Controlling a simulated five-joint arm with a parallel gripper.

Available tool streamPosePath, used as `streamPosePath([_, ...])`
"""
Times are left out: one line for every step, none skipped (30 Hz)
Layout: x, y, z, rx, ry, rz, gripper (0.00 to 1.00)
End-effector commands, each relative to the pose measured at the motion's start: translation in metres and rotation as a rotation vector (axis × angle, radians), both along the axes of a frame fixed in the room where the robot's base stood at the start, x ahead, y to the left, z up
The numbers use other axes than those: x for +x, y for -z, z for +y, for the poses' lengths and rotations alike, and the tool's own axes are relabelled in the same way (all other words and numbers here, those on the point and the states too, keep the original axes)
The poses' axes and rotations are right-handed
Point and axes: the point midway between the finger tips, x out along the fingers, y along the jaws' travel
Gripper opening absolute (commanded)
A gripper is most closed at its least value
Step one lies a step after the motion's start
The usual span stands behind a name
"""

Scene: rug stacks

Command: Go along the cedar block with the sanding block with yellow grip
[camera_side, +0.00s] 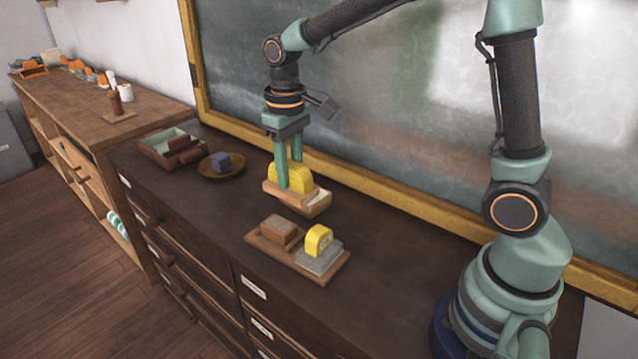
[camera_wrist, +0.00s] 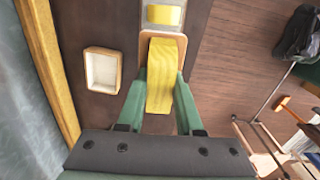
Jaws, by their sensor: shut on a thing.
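My gripper (camera_side: 289,180) points down with its two green fingers shut on a yellow-topped block with a wooden base (camera_wrist: 160,78). It is low over the dresser; I cannot tell whether the base touches the top. A block with a yellow grip (camera_side: 319,240) and grey base, like the sanding block, sits on a wooden tray (camera_side: 330,275), clear of my gripper. It also shows at the top of the wrist view (camera_wrist: 165,14). A reddish-brown block, probably the cedar block (camera_side: 279,229), lies at the tray's left end.
A small cream-lined wooden box (camera_wrist: 102,70) is close beside the held block. A round dish (camera_side: 235,172) with a grey-blue cube and a green-lined box (camera_side: 163,143) stand further left. The chalkboard frame (camera_side: 400,213) runs along the back. The dresser top is clear right of the tray.

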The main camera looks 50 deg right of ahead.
Motion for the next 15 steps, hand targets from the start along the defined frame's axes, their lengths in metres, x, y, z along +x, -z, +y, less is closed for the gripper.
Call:
streamPosePath([-0.001, 0.008, -0.001, 0.0, 0.001, 0.003, 0.0])
streamPosePath([-0.001, 0.012, -0.001, 0.0, 0.001, 0.002, 0.0])
streamPosePath([-0.001, 0.019, -0.001, 0.0, 0.001, 0.003, 0.0])
streamPosePath([-0.001, 0.023, -0.001, 0.0, 0.0, 0.002, 0.0])
streamPosePath([0.0, 0.026, -0.001, 0.0, 0.0, 0.001, 0.0])
streamPosePath([0.0, 0.03, -0.001, 0.0, 0.0, 0.001, 0.0])
streamPosePath([-0.001, 0.032, -0.001, 0.0, 0.0, 0.001, 0.0])
streamPosePath([0.0, 0.033, -0.001, 0.0, 0.0, 0.0, 0.0])
streamPosePath([0.0, 0.034, -0.001, 0.0, 0.0, -0.001, 0.0])
streamPosePath([0.0, 0.035, -0.001, 0.0, 0.0, -0.002, 0.0])
streamPosePath([0.0, 0.035, -0.001, 0.0, 0.0, -0.002, 0.0])
streamPosePath([0.0, 0.035, -0.001, 0.0, 0.0, -0.003, 0.0])
streamPosePath([0.0, 0.035, -0.001, 0.0, 0.0, -0.003, 0.0])
streamPosePath([0.0, 0.035, -0.001, 0.0, 0.0, -0.003, 0.0])
streamPosePath([0.0, 0.035, -0.001, 0.0, 0.0, -0.003, 0.0])
